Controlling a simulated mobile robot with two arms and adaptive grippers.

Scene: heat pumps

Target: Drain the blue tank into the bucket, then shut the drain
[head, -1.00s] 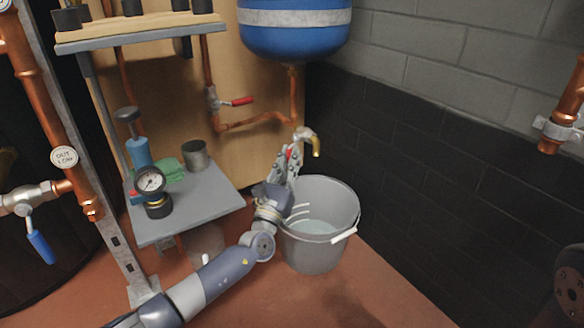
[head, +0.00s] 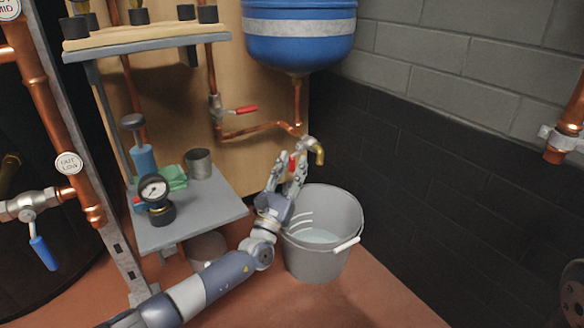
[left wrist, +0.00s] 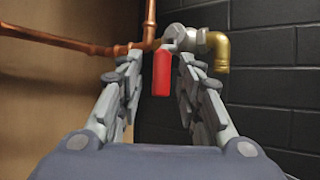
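The blue tank (head: 300,40) hangs on the wall at the top. Its copper pipe leads down to a drain valve with a brass spout (head: 319,154), also in the left wrist view (left wrist: 221,52). The drain's red lever (left wrist: 161,72) points down. My left gripper (head: 288,163) is open, its two fingers (left wrist: 155,85) on either side of the lever, with gaps showing in the left wrist view. The grey bucket (head: 318,262) stands on the floor below the spout with pale water (head: 316,236) in it. I see no stream from the spout. My right gripper is not in view.
A second red-handled valve (head: 238,110) sits on the pipe above left. A grey shelf (head: 205,212) holds a gauge (head: 154,190), a metal cup (head: 199,162) and a green cloth (head: 172,177). A dark block wall (head: 430,150) stands to the right.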

